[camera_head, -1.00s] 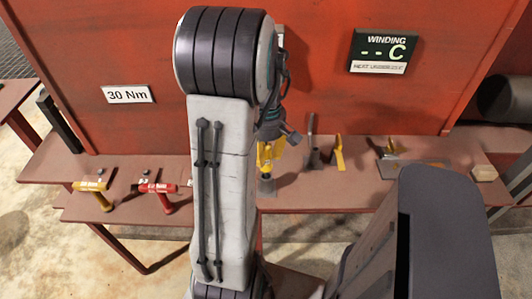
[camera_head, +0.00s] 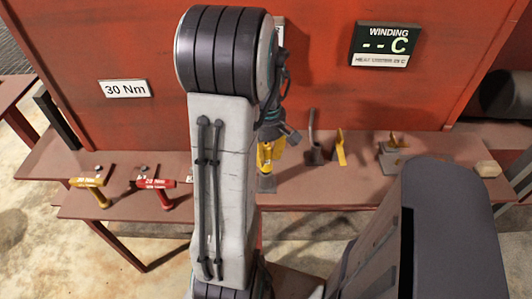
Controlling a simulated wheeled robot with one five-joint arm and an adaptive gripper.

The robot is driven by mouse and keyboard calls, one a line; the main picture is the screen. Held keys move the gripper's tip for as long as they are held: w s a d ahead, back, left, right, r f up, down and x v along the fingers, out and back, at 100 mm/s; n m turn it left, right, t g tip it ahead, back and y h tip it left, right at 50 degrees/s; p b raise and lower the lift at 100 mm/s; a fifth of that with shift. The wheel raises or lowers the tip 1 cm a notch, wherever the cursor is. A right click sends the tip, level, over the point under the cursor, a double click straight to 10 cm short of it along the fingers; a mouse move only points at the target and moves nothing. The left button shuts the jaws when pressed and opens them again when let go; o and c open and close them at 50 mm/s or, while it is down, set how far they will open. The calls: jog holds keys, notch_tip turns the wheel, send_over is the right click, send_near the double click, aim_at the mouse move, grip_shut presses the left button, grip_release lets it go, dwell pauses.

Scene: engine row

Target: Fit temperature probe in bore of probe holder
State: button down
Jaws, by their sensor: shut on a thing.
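My gripper (camera_head: 266,160) hangs over the bench, right of my pale arm link and partly hidden by it. Its dark body ends in a yellow part just above a small grey block (camera_head: 266,184) on the bench. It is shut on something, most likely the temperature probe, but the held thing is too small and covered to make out. I cannot tell whether the yellow part touches the block. The probe holder is not certain: the grey block below my gripper and a grey block with a yellow piece (camera_head: 391,155) farther right are candidates.
A grey stand with an upright stem (camera_head: 312,152) and a yellow upright piece (camera_head: 340,148) stand close right of my gripper. Yellow (camera_head: 90,184) and red (camera_head: 155,184) torque tools lie left. A red wall with a winding display (camera_head: 384,45) rises behind. A pale block (camera_head: 487,169) sits far right.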

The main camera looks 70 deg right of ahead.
jog(key=shift+f+b, duration=0.55)
jog(key=shift+f, duration=0.25)
jog(key=c, duration=1)
grip_release()
jog(key=shift+r, duration=0.1)
notch_tip(320, 180, up, 12)
jog(key=shift+d+f, duration=0.1)
jog(key=shift+d, duration=0.05)
